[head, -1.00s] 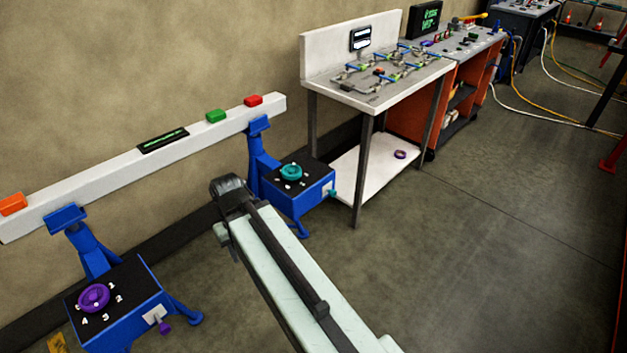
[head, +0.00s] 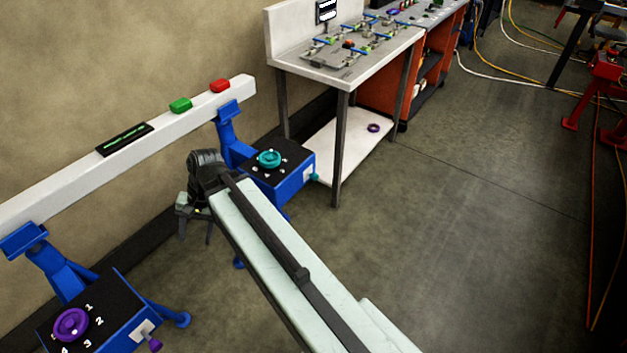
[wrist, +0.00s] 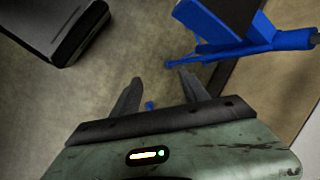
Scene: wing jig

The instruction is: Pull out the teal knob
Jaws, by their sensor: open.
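A small teal knob (head: 313,176) sticks out from the right side of a blue box (head: 290,190) in the head view. A larger teal dial (head: 269,159) sits on the box's black top. My gripper (head: 196,238) is open and empty, pointing down to the left of this box, apart from both teal parts. In the wrist view, my gripper (wrist: 161,78) has its two fingers spread over the floor. I cannot make out the teal knob there.
A white beam (head: 60,182) rests on blue stands along the wall. A purple dial (head: 71,324) and purple side knob (head: 155,345) are on the nearer box. A white workbench (head: 345,69) stands behind the teal box. Open floor lies to the right.

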